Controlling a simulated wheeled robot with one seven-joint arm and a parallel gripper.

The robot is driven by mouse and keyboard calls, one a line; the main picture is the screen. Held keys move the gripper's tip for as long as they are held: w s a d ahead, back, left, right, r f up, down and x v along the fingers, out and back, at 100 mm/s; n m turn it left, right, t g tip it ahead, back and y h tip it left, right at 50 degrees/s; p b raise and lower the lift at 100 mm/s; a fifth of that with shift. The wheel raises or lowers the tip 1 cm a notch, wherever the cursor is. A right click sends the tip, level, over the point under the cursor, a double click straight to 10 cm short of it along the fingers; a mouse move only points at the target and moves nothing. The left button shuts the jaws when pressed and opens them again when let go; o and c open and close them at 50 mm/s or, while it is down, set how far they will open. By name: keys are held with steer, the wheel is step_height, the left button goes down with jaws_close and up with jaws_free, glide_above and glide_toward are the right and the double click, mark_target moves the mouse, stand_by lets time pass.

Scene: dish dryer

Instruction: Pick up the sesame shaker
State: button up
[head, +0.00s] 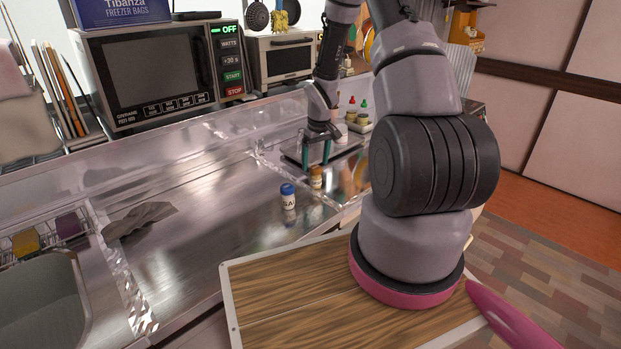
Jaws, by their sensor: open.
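My gripper (316,160) points down over the metal counter with its two teal fingers apart and nothing visible between them. A small shaker with an orange-brown cap (316,178) stands upright just below and in front of the fingers in the picture. It may be the sesame shaker, but its label is too small to read. I cannot tell how far the fingers are from it in depth. A white shaker with a blue cap (289,201) stands to its left, with a label that seems to start "SA".
Several bottles with red and green caps (358,112) stand behind the gripper. A microwave (158,75) and a small oven (284,56) line the back. A crumpled grey cloth (140,218) lies left, near the sink (45,305). The middle of the counter is clear.

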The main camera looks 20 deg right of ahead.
mark_target(315, 175)
steer(key=f, duration=0.6)
steer(key=shift+w+d+f, duration=0.1)
steer(key=shift+w+f, duration=0.1)
steer(key=shift+w, duration=0.1)
jaws_close()
